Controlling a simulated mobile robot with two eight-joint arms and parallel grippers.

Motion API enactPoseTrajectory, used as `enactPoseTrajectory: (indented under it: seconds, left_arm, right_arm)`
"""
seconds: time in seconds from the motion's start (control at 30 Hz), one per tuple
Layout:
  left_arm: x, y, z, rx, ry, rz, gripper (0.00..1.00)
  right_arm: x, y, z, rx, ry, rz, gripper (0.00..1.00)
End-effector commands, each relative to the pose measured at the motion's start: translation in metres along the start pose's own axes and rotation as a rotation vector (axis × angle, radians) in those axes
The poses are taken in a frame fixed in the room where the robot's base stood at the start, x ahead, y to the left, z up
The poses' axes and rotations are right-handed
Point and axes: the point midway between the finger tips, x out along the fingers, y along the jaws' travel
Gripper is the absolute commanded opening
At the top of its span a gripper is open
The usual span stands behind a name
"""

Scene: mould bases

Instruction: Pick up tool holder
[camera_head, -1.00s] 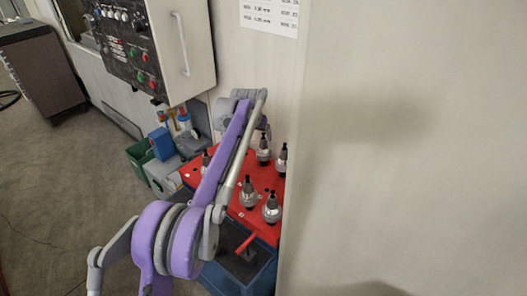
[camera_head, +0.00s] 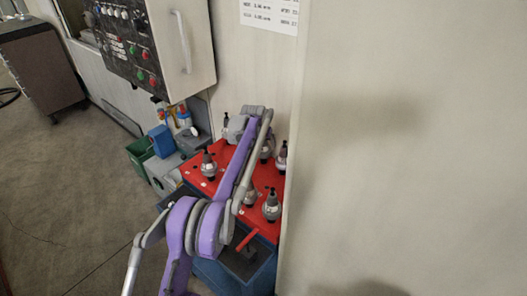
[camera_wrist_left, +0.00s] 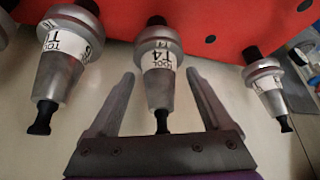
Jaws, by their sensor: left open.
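Several silver tool holders with dark tips stand on a red-topped holder rack (camera_head: 205,183) in the head view, including a left one (camera_head: 209,167), a front right one (camera_head: 271,208) and a back right one (camera_head: 282,160). In the left wrist view, the tool holder labelled T4 (camera_wrist_left: 158,72) shows in the middle. My left gripper (camera_wrist_left: 161,74) is open there. Its two fingers reach up on either side of T4, with a visible gap on each side. Two labelled holders flank it, at left (camera_wrist_left: 62,65) and right (camera_wrist_left: 268,88). My arm partly covers the rack in the head view.
A control panel (camera_head: 150,45) with a handle hangs on the wall above the rack. A blue container (camera_head: 161,142) and a green bin (camera_head: 138,155) stand left of the rack. A pale wall (camera_head: 400,150) closes off the right side. Open floor lies at left.

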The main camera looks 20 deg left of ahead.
Motion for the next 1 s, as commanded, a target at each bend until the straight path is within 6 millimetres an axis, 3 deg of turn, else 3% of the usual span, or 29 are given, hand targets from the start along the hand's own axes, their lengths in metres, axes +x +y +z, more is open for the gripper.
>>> enactPoseTrajectory:
  seconds: [0.1, 0.57, 1.0]
  left_arm:
    - [-0.0001, 0.0001, 0.0001, 0.000, 0.000, 0.000, 0.84]
    - [-0.0005, 0.0001, 0.0001, 0.000, 0.000, 0.000, 0.01]
    - [-0.0007, 0.0002, 0.0000, 0.000, 0.000, 0.000, 0.00]
  right_arm:
    - [0.0001, 0.0000, 0.0001, 0.000, 0.000, 0.000, 0.50]
    - [0.0001, 0.0000, 0.0001, 0.000, 0.000, 0.000, 0.50]
    - [0.0001, 0.0000, 0.0001, 0.000, 0.000, 0.000, 0.50]
